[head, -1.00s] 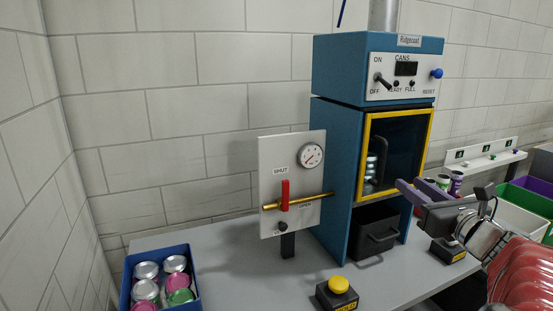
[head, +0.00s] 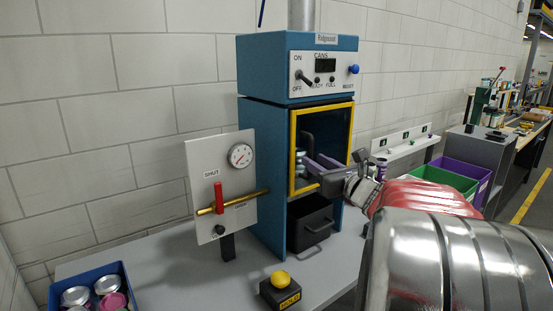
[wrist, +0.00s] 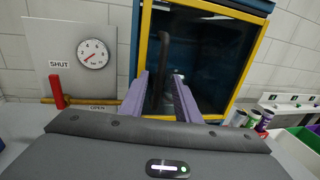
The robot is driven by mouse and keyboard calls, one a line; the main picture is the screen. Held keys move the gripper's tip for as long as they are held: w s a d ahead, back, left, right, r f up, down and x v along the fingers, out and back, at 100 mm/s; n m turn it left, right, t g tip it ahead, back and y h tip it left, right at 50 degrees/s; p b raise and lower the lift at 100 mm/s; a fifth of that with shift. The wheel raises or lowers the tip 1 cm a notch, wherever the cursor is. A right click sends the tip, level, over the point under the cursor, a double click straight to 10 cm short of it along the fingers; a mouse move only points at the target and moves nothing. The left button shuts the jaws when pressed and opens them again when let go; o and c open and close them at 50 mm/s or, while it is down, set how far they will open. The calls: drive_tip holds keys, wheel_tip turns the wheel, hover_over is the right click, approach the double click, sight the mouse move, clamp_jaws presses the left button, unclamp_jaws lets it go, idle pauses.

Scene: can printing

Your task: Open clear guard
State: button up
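The clear guard (head: 333,130) is a dark see-through door in a yellow frame on the front of the blue machine (head: 262,170). It looks shut. Its dark upright handle (wrist: 164,60) is on the left side of the door. My gripper (head: 313,164) is in front of the door's lower left part. In the wrist view my gripper (wrist: 160,78) has its two purple fingers apart, with the handle showing in the gap between them and no grip on it visible. In the head view the fingers partly hide the handle's lower end.
A gauge panel (head: 205,158) with a red lever upright at SHUT stands left of the machine. A black drawer (head: 310,226) is below the guard. A yellow button box (head: 280,290) and a blue bin of cans (head: 125,278) stand in front. Cans and bins are on the right.

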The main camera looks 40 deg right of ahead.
sight(310, 175)
drive_tip(key=shift+w+d, duration=0.15)
drive_tip(key=shift+w, duration=0.75)
drive_tip(key=shift+w+d, duration=0.15)
drive_tip(key=shift+w, duration=0.7)
drive_tip(key=shift+c, duration=0.5)
clamp_jaws()
